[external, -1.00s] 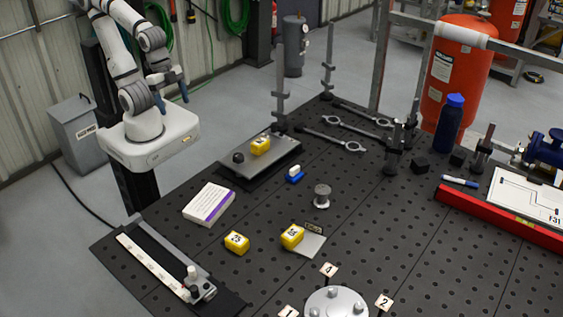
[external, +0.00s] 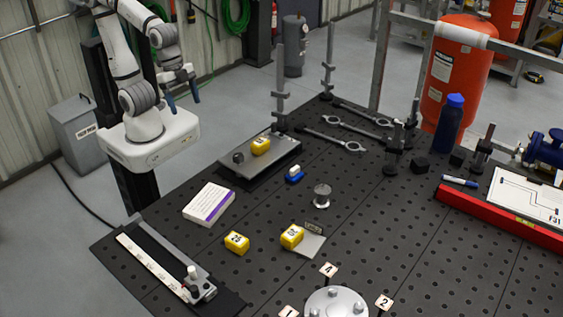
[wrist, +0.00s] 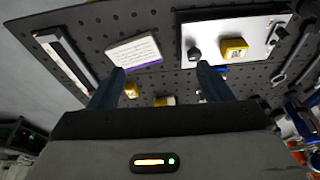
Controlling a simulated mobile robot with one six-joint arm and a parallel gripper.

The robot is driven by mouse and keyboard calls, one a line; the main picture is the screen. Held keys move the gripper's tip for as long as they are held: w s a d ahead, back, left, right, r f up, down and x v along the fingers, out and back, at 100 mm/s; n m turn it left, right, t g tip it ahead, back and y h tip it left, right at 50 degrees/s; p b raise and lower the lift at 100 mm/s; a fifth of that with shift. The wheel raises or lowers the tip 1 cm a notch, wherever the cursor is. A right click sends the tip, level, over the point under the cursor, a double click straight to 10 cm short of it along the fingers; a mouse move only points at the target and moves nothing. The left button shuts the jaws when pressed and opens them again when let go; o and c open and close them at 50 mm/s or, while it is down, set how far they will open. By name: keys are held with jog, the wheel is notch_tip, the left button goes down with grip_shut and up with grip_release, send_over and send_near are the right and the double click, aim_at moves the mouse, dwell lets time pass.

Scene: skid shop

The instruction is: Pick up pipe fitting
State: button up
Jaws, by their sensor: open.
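The pipe fitting (external: 322,196) is a small grey metal spool with a flange at each end. It stands upright on the dark perforated table (external: 400,235) near its middle in the external view. I cannot make it out in the wrist view. My gripper (external: 182,94) is open and empty, up above the left far side of the table, well apart from the fitting. Its two blue fingers also show in the wrist view (wrist: 161,69), spread apart with nothing held between them.
Yellow numbered blocks (external: 236,242) (external: 291,237), a blue-and-white item (external: 294,175) and a white book (external: 209,204) lie around the fitting. A metal plate (external: 275,160) holds another yellow block (external: 261,145) and a black knob (external: 238,158). A blue bottle (external: 449,124) stands at the back.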

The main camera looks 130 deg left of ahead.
jog(key=w+a, duration=0.2)
jog(key=w, duration=1.1)
jog(key=m+h+b, duration=0.1)
jog(key=m+b, duration=0.1)
jog(key=m, duration=0.1)
send_over(323, 189)
jog(key=s, duration=0.2)
jog(key=shift+t, duration=0.3)
notch_tip(323, 189, down, 17)
jog(key=shift+w+a+r, duration=0.1)
jog(key=shift+w+a, duration=0.05)
jog(key=shift+x, duration=0.75)
jog(key=p+x, duration=0.2)
jog(key=x, duration=0.5)
jog(key=shift+p, duration=0.3)
jog(key=shift+s, duration=0.2)
jog(key=c, duration=1.1)
